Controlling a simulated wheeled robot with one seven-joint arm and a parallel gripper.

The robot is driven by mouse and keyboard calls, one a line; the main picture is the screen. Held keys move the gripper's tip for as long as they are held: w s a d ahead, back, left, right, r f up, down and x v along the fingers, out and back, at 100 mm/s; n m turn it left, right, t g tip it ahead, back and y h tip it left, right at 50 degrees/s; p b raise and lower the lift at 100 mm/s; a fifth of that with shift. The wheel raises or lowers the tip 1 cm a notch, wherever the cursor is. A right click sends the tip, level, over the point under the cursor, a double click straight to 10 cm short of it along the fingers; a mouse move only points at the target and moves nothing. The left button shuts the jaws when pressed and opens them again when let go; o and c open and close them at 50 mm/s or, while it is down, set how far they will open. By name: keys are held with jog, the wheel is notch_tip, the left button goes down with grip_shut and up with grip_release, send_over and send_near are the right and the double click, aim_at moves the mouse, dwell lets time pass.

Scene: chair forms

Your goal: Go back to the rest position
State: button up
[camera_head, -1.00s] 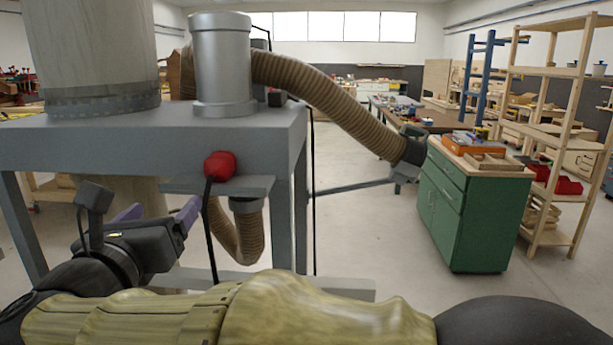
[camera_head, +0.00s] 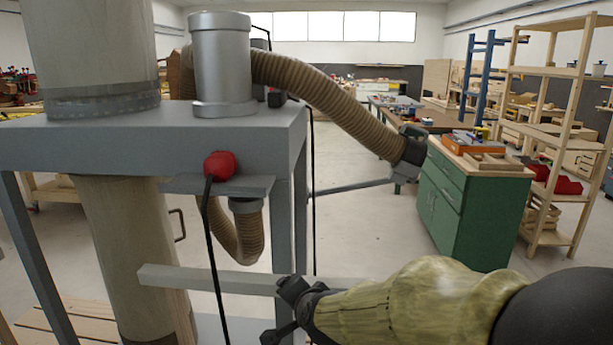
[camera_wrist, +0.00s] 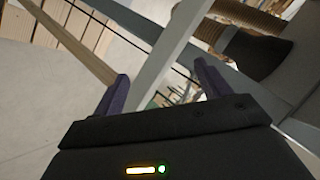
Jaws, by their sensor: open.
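My gripper (camera_wrist: 160,88) is in the wrist view, with two dark purple fingers spread apart and no object held between them. Past the fingers, a grey metal bar crosses the wrist view diagonally. In the head view my yellow-green sleeved arm comes in from the lower right. Its wrist end is at the bottom centre, in front of the grey machine stand.
A grey machine stand (camera_head: 90,140) with a red knob (camera_head: 219,165) and a ribbed brown hose (camera_head: 335,100) fills the left. Its low crossbar (camera_head: 205,280) is close to my wrist. A green cabinet (camera_head: 460,215) and wooden shelf (camera_head: 550,120) stand right. Open floor lies between.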

jog(key=s+d+f+n+g+h, duration=0.3)
jog(key=s+d+f+n+g, duration=0.5)
jog(key=s+d+f, duration=0.65)
jog(key=w+d+p+v, duration=0.1)
jog(key=w+p+v, duration=0.1)
jog(key=p+v, duration=0.8)
jog(key=w+d+r+p+v, duration=0.1)
jog(key=w+p+v, duration=0.2)
jog(key=p+v, duration=0.8)
jog(key=shift+s+r, duration=0.2)
jog(key=shift+r, duration=0.45)
jog(key=shift+w, duration=0.15)
